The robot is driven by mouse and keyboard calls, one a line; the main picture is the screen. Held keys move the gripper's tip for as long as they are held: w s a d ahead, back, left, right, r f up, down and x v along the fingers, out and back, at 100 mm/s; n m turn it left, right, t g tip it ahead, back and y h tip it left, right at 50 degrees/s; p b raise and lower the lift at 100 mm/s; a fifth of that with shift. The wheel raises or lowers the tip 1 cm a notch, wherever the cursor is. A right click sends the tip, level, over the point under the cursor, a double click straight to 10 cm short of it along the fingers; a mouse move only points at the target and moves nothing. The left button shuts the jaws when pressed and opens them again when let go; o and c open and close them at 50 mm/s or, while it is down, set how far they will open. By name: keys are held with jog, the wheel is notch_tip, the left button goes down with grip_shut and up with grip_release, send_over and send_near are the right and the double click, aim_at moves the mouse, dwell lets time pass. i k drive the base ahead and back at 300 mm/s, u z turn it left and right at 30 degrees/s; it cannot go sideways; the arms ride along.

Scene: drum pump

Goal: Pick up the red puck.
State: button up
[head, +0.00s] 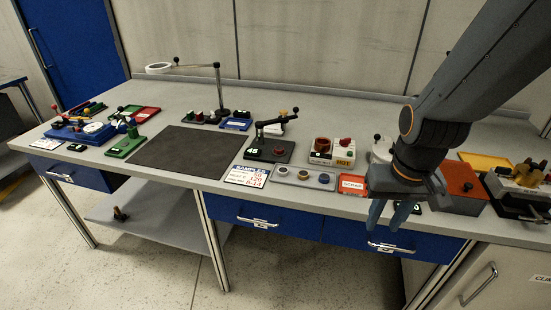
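A small red round piece (278,152) sits on a dark plate beside a black crank arm; it may be the red puck, but it is too small to be sure. A grey tray (292,179) in front of it holds small round pucks, including a blue one (324,179). A dark red cylinder (322,144) and a red knob stand on a white block (331,157) to the right. My gripper (389,215) hangs at the bench's front edge, right of these things. Its two blue fingers point down, spread apart, with nothing seen between them.
An orange-red box (459,190) and a yellow tray (486,160) are right of my arm. A red-labelled tray (352,183) is close to my gripper. A lamp-like stand (218,90) rises at the back. A dark mat (190,152) is bare at the middle left.

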aim_at(278, 150)
jog(key=u, duration=0.25)
jog(key=i, duration=1.05)
jog(key=z, duration=0.3)
